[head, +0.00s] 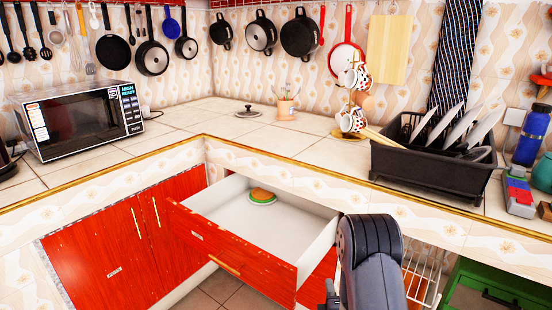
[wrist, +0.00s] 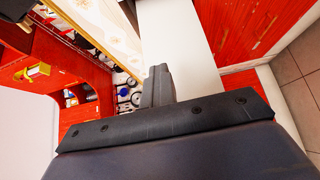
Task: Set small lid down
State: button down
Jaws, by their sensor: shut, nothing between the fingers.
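A small lid (head: 247,112) with a dark knob lies flat on the tiled counter, near the back corner and left of a pinkish pot. Nothing touches it. My gripper (wrist: 158,80) shows in the wrist view as a dark grey shape with its fingers together and nothing held. In the head view my dark arm (head: 372,265) is at the lower right, in front of the counter and beside the open drawer, well away from the lid. The fingertips are not clear in the head view, and the lid cannot be made out in the wrist view.
An open drawer (head: 225,260) holds a green dish (head: 262,203) with an orange-brown thing on it. A microwave (head: 85,121) stands left, a mug tree (head: 350,105) and black dish rack (head: 425,180) right. Pans hang above. The counter around the lid is mostly clear.

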notch_tip(320, 180, down, 5)
jog(key=b, duration=0.4)
notch_tip(320, 180, up, 20)
jog(key=s+d+n+g+y+p, duration=0.1)
jog(key=d+n+y+p, duration=0.1)
jog(key=n+y+p, duration=0.3)
jog(key=y+p, duration=0.2)
jog(key=shift+s+d+g+y+p, duration=0.3)
jog(key=shift+s+d+g+p, duration=0.05)
jog(key=shift+s+g, duration=0.05)
